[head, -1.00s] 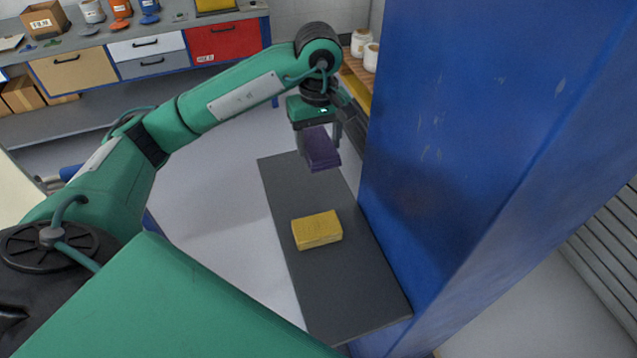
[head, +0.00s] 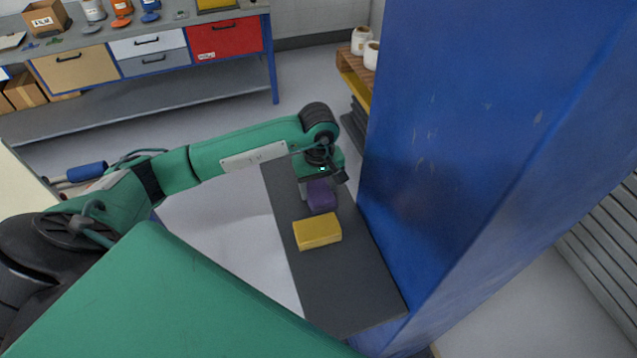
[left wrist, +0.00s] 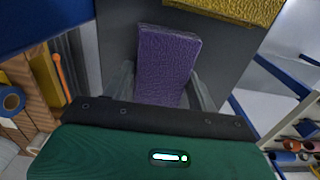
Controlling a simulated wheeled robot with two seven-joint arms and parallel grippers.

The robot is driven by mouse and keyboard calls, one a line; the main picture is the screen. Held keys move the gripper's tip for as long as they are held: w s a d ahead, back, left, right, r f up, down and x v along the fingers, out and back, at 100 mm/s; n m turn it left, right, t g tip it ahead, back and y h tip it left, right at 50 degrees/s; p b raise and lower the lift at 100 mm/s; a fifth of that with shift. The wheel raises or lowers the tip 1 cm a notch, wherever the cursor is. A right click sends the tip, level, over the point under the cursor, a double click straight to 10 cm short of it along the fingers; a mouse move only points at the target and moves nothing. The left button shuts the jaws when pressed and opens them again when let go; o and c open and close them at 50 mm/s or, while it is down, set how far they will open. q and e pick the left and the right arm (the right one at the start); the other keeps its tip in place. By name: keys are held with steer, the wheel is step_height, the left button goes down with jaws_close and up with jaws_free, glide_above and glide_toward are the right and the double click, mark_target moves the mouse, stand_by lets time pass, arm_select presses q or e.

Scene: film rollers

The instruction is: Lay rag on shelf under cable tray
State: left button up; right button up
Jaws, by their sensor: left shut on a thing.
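The rag appears to be the purple folded block (head: 322,197), held in my left gripper (head: 318,185). In the left wrist view the purple rag (left wrist: 168,62) lies between the two fingers, which are shut on its sides. The rag is low over the far part of the dark grey shelf (head: 350,295); I cannot tell whether it touches. A yellow block (head: 317,231), like a folded cloth or sponge, lies on the shelf just nearer than the rag. I cannot make out a cable tray. My right gripper is not in view.
A tall blue column (head: 450,160) stands along the shelf's right side, close to my left gripper. A workbench (head: 190,100) with drawers is at the back left. A wooden pallet (head: 357,72) with white pots is behind the column. The shelf's near end is bare.

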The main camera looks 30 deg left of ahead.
mark_target(319, 187)
arm_select(q)
steer(key=o, duration=0.4)
steer(key=shift+f, duration=0.1)
steer(key=o, duration=0.5)
steer(key=shift+r, duration=0.25)
steer(key=shift+r+b, duration=2.15)
steer(key=shift+r, duration=3.75)
